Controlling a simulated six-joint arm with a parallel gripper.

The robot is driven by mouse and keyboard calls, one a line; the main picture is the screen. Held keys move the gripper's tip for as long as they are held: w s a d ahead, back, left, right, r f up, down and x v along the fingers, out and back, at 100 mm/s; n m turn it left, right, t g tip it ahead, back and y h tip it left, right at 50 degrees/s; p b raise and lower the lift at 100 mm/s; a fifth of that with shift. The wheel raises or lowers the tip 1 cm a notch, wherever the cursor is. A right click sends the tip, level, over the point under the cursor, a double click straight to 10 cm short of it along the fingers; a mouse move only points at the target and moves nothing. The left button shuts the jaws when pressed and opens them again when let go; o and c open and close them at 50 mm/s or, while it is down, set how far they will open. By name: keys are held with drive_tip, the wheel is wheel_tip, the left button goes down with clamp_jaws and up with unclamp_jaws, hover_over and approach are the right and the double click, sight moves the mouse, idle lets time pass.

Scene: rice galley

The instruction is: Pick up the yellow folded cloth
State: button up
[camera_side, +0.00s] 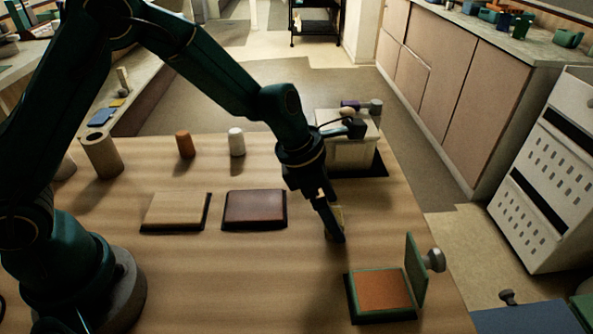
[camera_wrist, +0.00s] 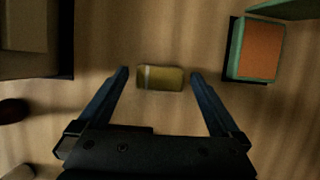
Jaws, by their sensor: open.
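The yellow folded cloth (camera_wrist: 165,78) lies on the wooden table in the wrist view, with a pale band near its left end. My gripper (camera_wrist: 159,76) is open, with one finger on each side of the cloth and a gap at both ends. In the side view my gripper (camera_side: 336,238) points down toward the table. The cloth (camera_side: 339,213) is mostly hidden behind the fingers there; only a small yellow part shows. I cannot tell how high the fingertips are above the table.
An open green box with an orange-brown inside (camera_side: 381,290) stands at front right, its lid upright. A pale box (camera_side: 350,150) stands behind my gripper. A dark red pad (camera_side: 254,208) and a tan pad (camera_side: 174,210) lie to the left. Orange (camera_side: 185,144) and white (camera_side: 236,142) cylinders stand farther back.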

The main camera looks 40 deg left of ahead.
drive_tip(key=shift+w+d+f, duration=0.2)
drive_tip(key=shift+f, duration=0.4)
clamp_jaws()
drive_tip(key=shift+r, duration=0.45)
drive_tip(key=r, duration=0.3)
drive_tip(key=shift+a+r, duration=0.25)
drive_tip(key=shift+r, duration=0.15)
drive_tip(key=s+a+r, duration=0.1)
drive_tip(key=a+r, duration=0.5)
drive_tip(key=a, duration=0.5)
drive_tip(key=shift+r, duration=0.2)
